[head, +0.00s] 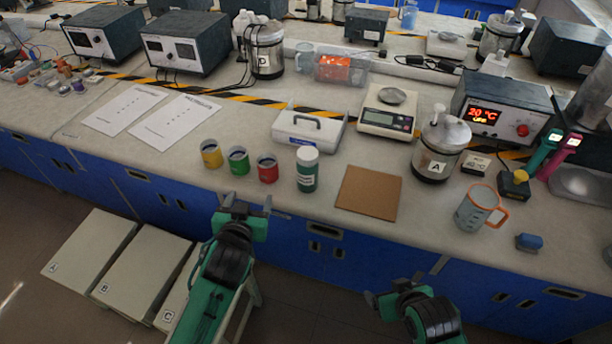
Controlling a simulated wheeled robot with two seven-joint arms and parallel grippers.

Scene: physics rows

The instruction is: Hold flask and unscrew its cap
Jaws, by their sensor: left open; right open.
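The flask (306,176) is a green bottle standing upright on the bench near its front edge. Its pale whitish cap (307,155) sits on top. My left gripper (245,206) is open and empty, in front of the bench edge, to the left of the flask and apart from it. My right gripper (382,298) is open and empty, low in front of the blue cabinets, to the right of the flask and well away from it. Neither gripper touches anything.
Yellow (211,154), green (238,160) and red (267,169) jars stand left of the flask. A brown board (369,193) lies to its right. A white case (309,130) and a scale (387,110) are behind. A jug (474,208) and vessel A (438,150) stand further right.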

